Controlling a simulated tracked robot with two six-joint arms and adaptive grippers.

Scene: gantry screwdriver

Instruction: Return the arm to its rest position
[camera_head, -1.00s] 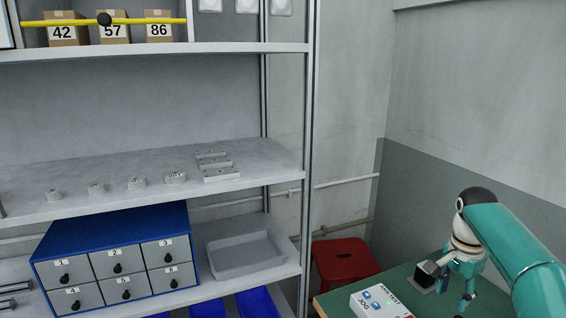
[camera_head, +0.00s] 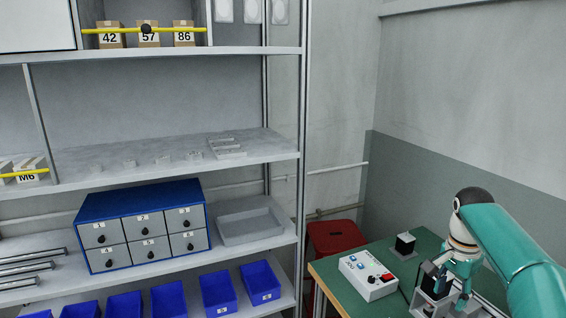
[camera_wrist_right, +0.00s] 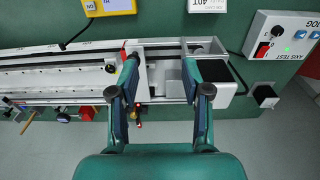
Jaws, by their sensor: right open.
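My right arm comes in from the right in the head view. Its teal gripper (camera_head: 445,284) is over the green workbench (camera_head: 333,273), near its right part. In the right wrist view the gripper (camera_wrist_right: 160,65) has two dark-tipped fingers wide apart, with nothing held between them. A long pale gantry rail unit (camera_wrist_right: 75,75) lies below and beyond the fingers. I cannot tell whether the fingers touch it. My left gripper is not in view.
A control box (camera_head: 368,277) and a black block (camera_head: 405,243) stand on the bench. A red stool (camera_head: 335,237) is behind it. A grey shelf unit (camera_head: 302,130) at the left holds a blue drawer cabinet (camera_head: 140,198), a grey tray (camera_head: 250,222) and blue bins (camera_head: 260,282).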

